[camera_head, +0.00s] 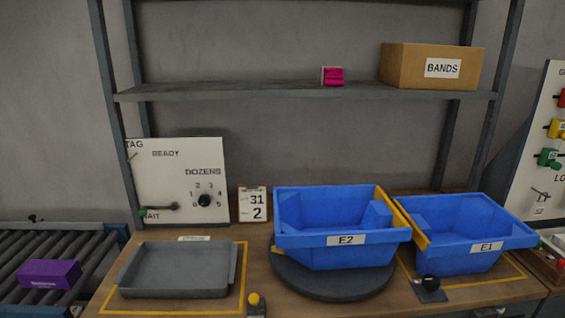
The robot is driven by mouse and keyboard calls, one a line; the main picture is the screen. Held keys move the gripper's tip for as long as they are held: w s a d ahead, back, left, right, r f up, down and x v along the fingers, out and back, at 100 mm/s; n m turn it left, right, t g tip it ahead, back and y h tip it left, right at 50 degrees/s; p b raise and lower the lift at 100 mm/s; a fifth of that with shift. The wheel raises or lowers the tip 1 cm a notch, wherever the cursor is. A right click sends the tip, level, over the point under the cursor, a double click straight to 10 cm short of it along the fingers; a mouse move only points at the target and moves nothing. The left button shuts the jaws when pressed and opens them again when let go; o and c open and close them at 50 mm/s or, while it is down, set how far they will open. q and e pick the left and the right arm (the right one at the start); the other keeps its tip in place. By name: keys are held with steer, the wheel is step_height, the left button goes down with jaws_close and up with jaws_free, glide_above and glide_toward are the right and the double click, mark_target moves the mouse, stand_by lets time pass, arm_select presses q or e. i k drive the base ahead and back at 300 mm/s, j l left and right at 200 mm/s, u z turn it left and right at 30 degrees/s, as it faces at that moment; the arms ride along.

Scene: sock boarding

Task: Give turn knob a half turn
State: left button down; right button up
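Several knobs are in view, and I cannot tell by label which is the turn knob. A black ball knob (430,282) stands on a small dark plate in front of the bin marked E1. A yellow ball knob (254,299) stands at the table's front edge, left of the round dark turntable (333,288). A black dial (204,200) sits on the white panel (178,168), under the word DOZENS and ringed by numbers. The blue bin marked E2 (345,260) rests on the turntable. Neither of my grippers is in view.
The blue bin marked E1 (465,259) stands to the right, inside a yellow outline. A grey tray (177,291) lies at left. A card (252,204) reads 31 and 2. A purple box (48,274) lies on the rollers (20,247). A BANDS box (397,68) is on the shelf.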

mark_target(430, 281)
steer(key=z, duration=0.35)
steer(key=l+z, duration=0.15)
steer(key=z, duration=0.2)
steer(key=k+l+z, duration=0.1)
steer(key=z, duration=0.25)
